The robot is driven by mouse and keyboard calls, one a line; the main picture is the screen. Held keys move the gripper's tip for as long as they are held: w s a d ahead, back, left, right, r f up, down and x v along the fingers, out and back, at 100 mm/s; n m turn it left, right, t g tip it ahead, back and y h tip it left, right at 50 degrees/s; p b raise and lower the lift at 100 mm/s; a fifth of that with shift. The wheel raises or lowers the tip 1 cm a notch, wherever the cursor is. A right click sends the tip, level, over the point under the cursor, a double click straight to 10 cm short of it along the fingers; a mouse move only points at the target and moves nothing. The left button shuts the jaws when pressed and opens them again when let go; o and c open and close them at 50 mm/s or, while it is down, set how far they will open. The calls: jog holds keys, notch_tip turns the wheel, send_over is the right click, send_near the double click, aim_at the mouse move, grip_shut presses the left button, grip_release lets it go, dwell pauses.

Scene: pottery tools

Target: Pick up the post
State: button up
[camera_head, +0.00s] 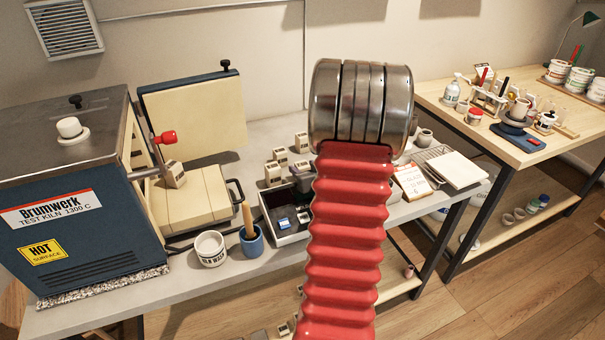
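Several small beige blocks with dark labels, which look like posts, stand on the grey table; one post (272,174) is at the front left of the group. Others are the back-left post (281,157) and the back-right post (301,143). A similar labelled block (175,175) is at the kiln's front, by the end of a grey rod. I cannot tell which post is meant. My red ribbed arm and its metal joint fill the middle foreground, right of the posts. My gripper's fingers do not show, so what they hold is hidden.
The blue kiln (85,215) with a hot-surface label stands at left. A white cup (210,248), a blue pot (251,241) with a tool and a grey tray (290,236) stand at the table's front. A wooden table (530,150) at right holds pottery supplies.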

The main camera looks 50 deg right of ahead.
jog(key=c, duration=1)
jog(key=shift+r, duration=0.1)
jog(key=shift+r, duration=4.95)
